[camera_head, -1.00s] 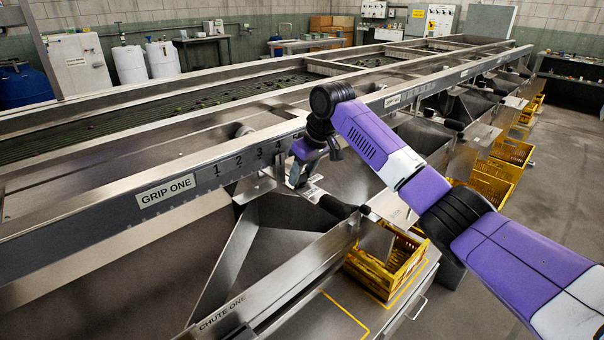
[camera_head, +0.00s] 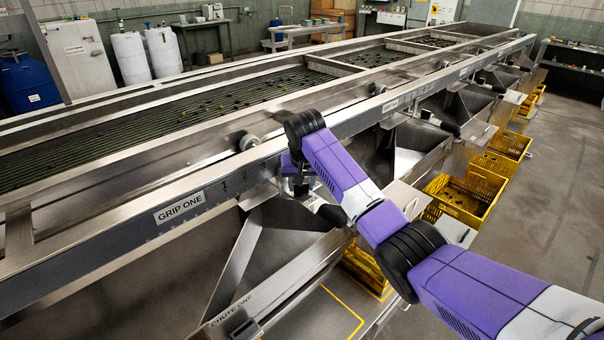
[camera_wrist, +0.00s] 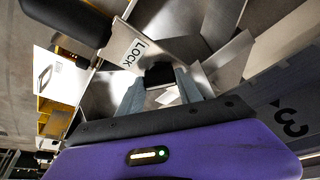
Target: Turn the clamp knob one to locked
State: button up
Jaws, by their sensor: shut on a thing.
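My gripper (camera_wrist: 160,88) is shut on a small dark block-like part, apparently clamp knob one (camera_wrist: 159,72), which sits between the two grey fingertips in the wrist view. A white plate marked LOCK (camera_wrist: 133,52) is just beyond and left of the fingers. The knob's pointer and exact turn angle cannot be made out. In the head view, my purple arm reaches down to the front rail, right of the GRIP ONE label (camera_head: 180,207). There the wrist hides the knob and most of the fingers.
A black handle grip (camera_wrist: 68,26) lies close to the LOCK plate. The steel chute marked CHUTE ONE (camera_head: 231,309) slopes below the rail. Yellow crates (camera_head: 468,194) stand along the right side. The floor (camera_head: 560,190) farther right is clear.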

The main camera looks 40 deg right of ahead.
jog(key=m, duration=0.1)
jog(key=m+g+h+p, duration=0.1)
jog(key=m, duration=0.1)
jog(key=shift+w+a+r+m, duration=0.1)
jog(key=shift+a+m, duration=0.05)
jog(key=shift+m, duration=0.15)
jog(key=shift+w+m+g+h, duration=0.1)
jog(key=shift+m+g+h, duration=0.35)
jog(key=shift+m, duration=1.35)
jog(key=shift+g, duration=0.25)
jog(key=o, duration=1.4)
jog(key=shift+v, duration=3.85)
jog(key=shift+c, duration=0.3)
